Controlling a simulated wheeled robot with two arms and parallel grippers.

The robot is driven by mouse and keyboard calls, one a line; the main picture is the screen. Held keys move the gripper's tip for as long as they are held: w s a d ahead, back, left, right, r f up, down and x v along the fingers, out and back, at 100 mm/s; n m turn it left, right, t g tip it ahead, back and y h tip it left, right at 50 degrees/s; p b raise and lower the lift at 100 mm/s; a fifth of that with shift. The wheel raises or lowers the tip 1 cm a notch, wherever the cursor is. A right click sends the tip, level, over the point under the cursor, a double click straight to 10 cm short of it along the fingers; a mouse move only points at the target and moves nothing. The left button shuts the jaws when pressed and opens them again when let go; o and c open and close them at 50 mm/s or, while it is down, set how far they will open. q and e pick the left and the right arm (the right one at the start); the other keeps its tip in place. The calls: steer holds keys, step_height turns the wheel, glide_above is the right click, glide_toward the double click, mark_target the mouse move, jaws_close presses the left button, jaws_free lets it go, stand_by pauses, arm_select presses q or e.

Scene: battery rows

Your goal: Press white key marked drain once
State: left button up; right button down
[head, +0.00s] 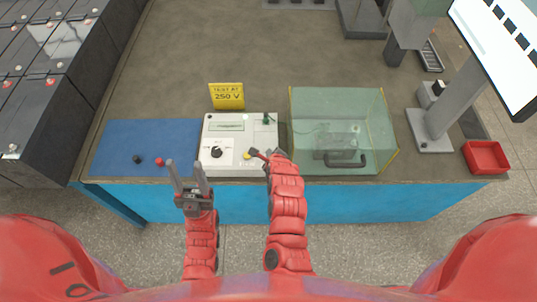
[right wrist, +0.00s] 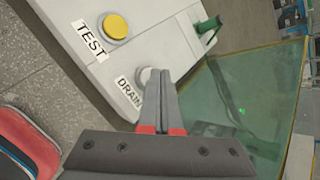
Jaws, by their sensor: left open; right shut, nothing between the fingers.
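The white tester box (head: 240,118) stands on the bench, with a dark knob and a yellow key (head: 247,156) on top. In the right wrist view the white key (right wrist: 146,75) sits beside the label marked DRAIN (right wrist: 129,91), partly hidden by my fingers. The yellow key (right wrist: 115,27) there has a TEST label. My right gripper (right wrist: 160,72) is shut and empty, its tips right at the white key; I cannot tell whether they touch it. It also shows in the head view (head: 264,153). My left gripper (head: 187,168) is open and empty near the bench's front edge.
A clear greenish case (head: 345,105) with a dark handle stands right of the tester. A blue mat (head: 130,140) with a black and a red knob lies left. A yellow 250 V sign (head: 227,95) stands behind. A red tray (head: 486,157) is far right.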

steer(key=shift+f, duration=0.3)
steer(key=shift+r, duration=0.1)
stand_by(0.3)
steer(key=shift+r, duration=0.75)
steer(key=shift+r+p, duration=1.65)
steer(key=shift+r, duration=0.9)
